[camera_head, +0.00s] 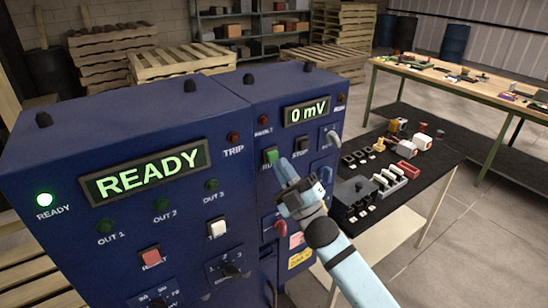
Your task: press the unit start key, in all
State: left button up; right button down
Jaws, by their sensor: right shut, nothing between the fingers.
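The green key (271,156), its label partly hidden and starting "RU", is on the front of the right blue cabinet (262,122). The right cabinet's display (307,111) reads "0 mV". My right gripper (284,168) is shut and empty, with its tip just to the lower right of the green key. I cannot tell whether it touches the key. The left cabinet's display (147,172) reads "READY", and its green READY lamp (44,199) is lit. My left gripper is not in view.
A dark STOP key (301,144) sits right of the green key. A red RESET key (149,258) and a white key (217,229) are on the left cabinet. A black-topped table (438,170) with small parts stands at right. Pallets (180,62) lie behind.

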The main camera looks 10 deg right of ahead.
jog(key=shift+w, duration=0.15)
dwell(0.3)
jog(key=shift+w+a, duration=0.15)
jog(key=shift+w, duration=0.15)
jog(key=shift+w+a+b, duration=0.15)
jog(key=shift+w+b, duration=0.25)
jog(key=shift+w, duration=0.05)
dwell(0.6)
jog(key=shift+s, duration=0.1)
jog(key=shift+s+d, duration=0.35)
jog(key=shift+s, duration=0.45)
jog(key=shift+s+d+p, duration=0.25)
jog(key=shift+s+d, duration=0.05)
jog(key=shift+s, duration=0.5)
jog(key=shift+s+d+p, duration=0.25)
jog(key=shift+s, duration=0.5)
jog(key=shift+s+d+p, duration=0.25)
jog(key=shift+s+d, duration=0.05)
jog(key=shift+s, duration=0.5)
